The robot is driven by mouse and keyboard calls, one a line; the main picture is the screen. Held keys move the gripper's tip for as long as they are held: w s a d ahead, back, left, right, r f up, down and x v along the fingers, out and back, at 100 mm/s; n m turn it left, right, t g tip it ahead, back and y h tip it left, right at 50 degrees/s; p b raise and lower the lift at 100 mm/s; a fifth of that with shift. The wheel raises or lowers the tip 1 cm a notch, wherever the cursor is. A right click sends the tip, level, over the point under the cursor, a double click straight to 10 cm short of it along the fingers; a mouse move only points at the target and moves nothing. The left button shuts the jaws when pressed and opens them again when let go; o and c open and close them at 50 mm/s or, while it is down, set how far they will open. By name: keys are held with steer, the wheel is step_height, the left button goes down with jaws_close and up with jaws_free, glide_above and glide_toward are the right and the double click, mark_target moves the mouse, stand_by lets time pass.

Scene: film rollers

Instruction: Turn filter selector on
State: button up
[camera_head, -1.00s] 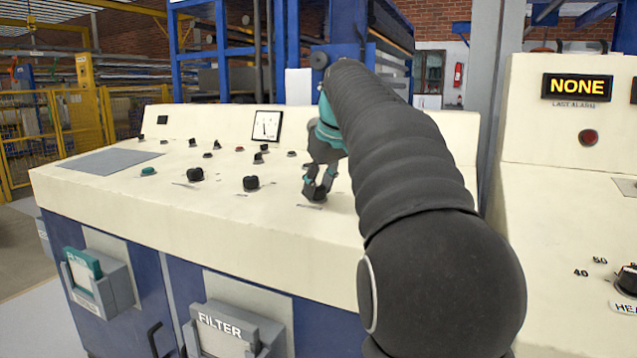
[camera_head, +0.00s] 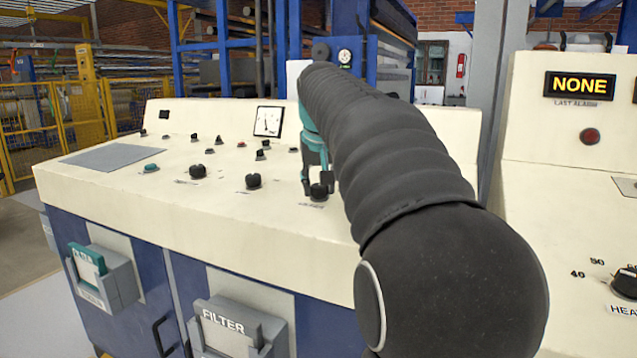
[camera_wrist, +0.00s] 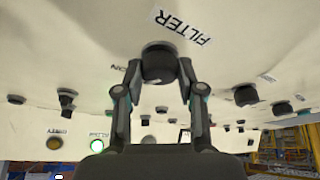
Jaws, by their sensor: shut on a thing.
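The filter selector is a black round knob (camera_head: 319,192) near the front edge of the cream console, at the right end of a row of knobs. In the wrist view the same knob (camera_wrist: 158,64) sits beside a printed FILTER label (camera_wrist: 182,27). My gripper (camera_head: 315,182) points down at the knob from above, and its dark fingers are shut on it, one on each side. In the wrist view the fingertips of my gripper (camera_wrist: 160,72) touch or nearly touch its sides. The knob's pointer mark cannot be made out.
Other black knobs (camera_head: 253,181) and (camera_head: 198,171) stand to the left on the console (camera_head: 120,190). A teal button (camera_head: 151,168) and a dial gauge (camera_head: 268,121) are there too. A FILTER bin (camera_head: 225,325) hangs on the front. A second console (camera_head: 560,150) stands right.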

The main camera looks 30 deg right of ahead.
stand_by(0.3)
steer(key=o, duration=1.1)
steer(key=shift+o, duration=0.2)
steer(key=v, duration=1.2)
steer(key=shift+s+f, duration=0.1)
steer(key=shift+s, duration=0.1)
steer(key=s+a+f+n, duration=0.1)
steer(key=s+a+f, duration=0.3)
steer(key=s+f, duration=0.3)
steer(key=s+a+f+n+y, duration=0.1)
steer(key=s+a+f, duration=0.4)
steer(key=f, duration=0.9)
steer(key=s+a+f+n+y, duration=0.1)
steer(key=s+a+f, duration=0.4)
steer(key=s+f, duration=0.5)
steer(key=shift+s+f+n+t, duration=0.2)
steer(key=shift+f+n+t, duration=0.1)
steer(key=shift+f, duration=0.15)
